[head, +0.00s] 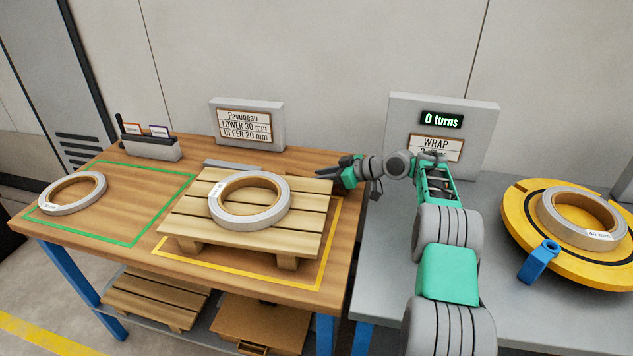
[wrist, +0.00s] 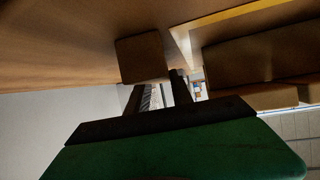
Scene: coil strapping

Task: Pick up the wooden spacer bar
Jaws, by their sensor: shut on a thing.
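The wooden spacer bar shows in the wrist view as a brown block end (wrist: 140,58) at my fingertips. In the head view, a dark brown strip behind the pallet, partly hidden by my gripper, looks like the bar (head: 299,177). My gripper (head: 324,174) reaches in from the right at the back right of the wooden table, low over its top. It is shut on the spacer bar; its fingers (wrist: 160,92) also show in the wrist view. I cannot tell whether the bar touches the table.
A slatted pallet (head: 185,222) bearing a coil (head: 250,221) stands close in front of my gripper. A grey strip (head: 230,164) lies behind it. Another coil (head: 72,208) lies at left. A yellow turntable (head: 535,237) with a coil (head: 583,236) stands at right.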

